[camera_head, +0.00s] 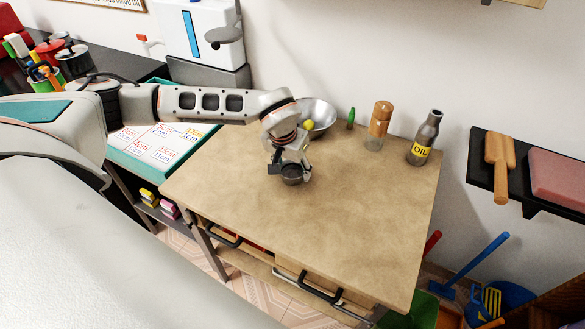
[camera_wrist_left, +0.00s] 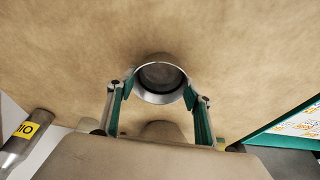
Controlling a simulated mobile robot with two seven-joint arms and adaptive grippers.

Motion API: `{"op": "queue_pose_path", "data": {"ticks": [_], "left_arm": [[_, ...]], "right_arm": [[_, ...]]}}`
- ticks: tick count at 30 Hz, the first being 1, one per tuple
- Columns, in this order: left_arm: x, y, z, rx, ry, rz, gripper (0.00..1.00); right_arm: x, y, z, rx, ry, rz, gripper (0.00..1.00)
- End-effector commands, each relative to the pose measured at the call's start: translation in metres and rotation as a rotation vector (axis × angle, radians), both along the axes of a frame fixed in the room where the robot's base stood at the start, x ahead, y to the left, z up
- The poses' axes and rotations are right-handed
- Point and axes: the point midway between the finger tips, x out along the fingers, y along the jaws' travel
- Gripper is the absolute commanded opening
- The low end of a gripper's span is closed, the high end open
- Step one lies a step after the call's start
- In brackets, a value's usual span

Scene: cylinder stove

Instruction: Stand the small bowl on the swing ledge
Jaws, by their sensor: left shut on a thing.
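The small bowl (camera_head: 292,176) is dark grey metal and sits low over the middle back of the wooden table (camera_head: 310,235). My left gripper (camera_head: 288,166) comes down from above and is shut on it. In the left wrist view the bowl's round rim (camera_wrist_left: 160,97) is between my two fingertips (camera_wrist_left: 160,90), with the tabletop behind it. I cannot tell whether the bowl touches the table. A dark ledge (camera_head: 482,165) is on the wall at the right; I cannot tell whether it is the swing ledge. My right gripper is not in view.
A large metal bowl (camera_head: 322,112) with a yellow ball (camera_head: 308,125), a green bottle (camera_head: 351,118), a cork-topped jar (camera_head: 378,126) and an oil bottle (camera_head: 425,138) line the table's back. The table's front is clear.

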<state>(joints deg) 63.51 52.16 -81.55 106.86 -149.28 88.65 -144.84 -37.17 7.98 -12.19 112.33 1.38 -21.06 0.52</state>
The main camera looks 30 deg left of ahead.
Motion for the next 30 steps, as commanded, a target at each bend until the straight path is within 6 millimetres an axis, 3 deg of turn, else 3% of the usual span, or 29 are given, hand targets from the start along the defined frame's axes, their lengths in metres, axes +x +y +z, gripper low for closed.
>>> {"op": "queue_pose_path", "data": {"ticks": [5,6,8,20,23,30], "left_arm": [[0.0,0.0,-0.003,0.0,0.001,-0.001,0.3],[0.0,0.0,-0.004,0.0,0.001,-0.001,0.53],[0.0,0.0,-0.003,0.0,0.001,-0.001,0.67],[0.0,0.0,0.001,0.0,0.001,0.0,0.67],[-0.002,0.0,0.01,-0.001,-0.001,-0.001,0.67],[-0.014,-0.001,0.056,0.0,-0.005,-0.001,0.67]], "right_arm": [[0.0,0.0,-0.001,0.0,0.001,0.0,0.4],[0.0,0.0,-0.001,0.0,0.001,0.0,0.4],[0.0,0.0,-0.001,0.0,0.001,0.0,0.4],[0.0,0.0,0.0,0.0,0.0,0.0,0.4],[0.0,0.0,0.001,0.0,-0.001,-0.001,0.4],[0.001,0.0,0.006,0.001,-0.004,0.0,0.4]]}}
